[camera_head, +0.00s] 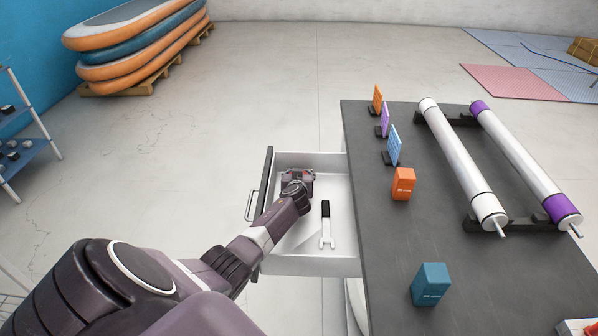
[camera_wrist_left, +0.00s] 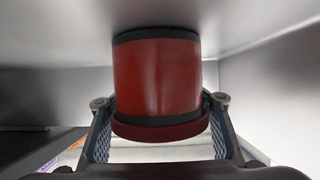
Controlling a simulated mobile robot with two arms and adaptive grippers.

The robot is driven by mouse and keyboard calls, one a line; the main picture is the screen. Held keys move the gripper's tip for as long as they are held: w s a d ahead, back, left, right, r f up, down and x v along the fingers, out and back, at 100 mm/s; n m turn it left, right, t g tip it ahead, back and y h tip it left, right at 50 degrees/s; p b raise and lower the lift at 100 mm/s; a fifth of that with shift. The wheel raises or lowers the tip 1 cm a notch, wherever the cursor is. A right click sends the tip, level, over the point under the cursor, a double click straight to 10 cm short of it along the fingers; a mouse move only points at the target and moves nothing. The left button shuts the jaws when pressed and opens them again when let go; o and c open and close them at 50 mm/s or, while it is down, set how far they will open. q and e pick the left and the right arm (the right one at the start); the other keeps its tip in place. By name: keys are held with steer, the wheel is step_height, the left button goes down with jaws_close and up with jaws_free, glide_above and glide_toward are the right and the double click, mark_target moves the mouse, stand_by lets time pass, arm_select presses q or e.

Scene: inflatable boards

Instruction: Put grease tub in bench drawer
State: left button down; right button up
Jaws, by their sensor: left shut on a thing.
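The bench drawer (camera_head: 312,265) stands pulled open on the left side of the dark-topped bench (camera_head: 390,290). My left gripper (camera_head: 299,178) reaches down inside the drawer, towards its far end. In the left wrist view, my left gripper (camera_wrist_left: 161,102) is shut on the red grease tub (camera_wrist_left: 157,75), a cylinder with black bands, with one finger on each side. Pale drawer surfaces surround the tub there. I cannot tell whether it touches the drawer floor. In the head view the gripper mostly hides the tub. My right gripper is not in view.
A wrench (camera_head: 326,226) with a black handle lies in the drawer beside my arm. On the bench are an orange box (camera_head: 403,184), a teal box (camera_head: 431,283), upright cards (camera_head: 394,145) and two rolls on black holders (camera_head: 463,165). Inflatable boards (camera_head: 140,45) are stacked back left.

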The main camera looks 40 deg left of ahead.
arm_select(q)
steer(key=c, duration=0.9)
jaws_free()
steer(key=shift+f, duration=0.1)
steer(key=shift+c, duration=0.2)
steer(key=shift+r+p, duration=0.2)
steer(key=shift+p, duration=0.1)
steer(key=shift+s+d+r, duration=0.1)
steer(key=shift+s+d, duration=0.2)
steer(key=p+v, duration=0.2)
steer(key=v, duration=0.7)
steer(key=shift+s+d, duration=0.1)
steer(key=shift+s, duration=0.05)
steer(key=shift+v, duration=0.9)
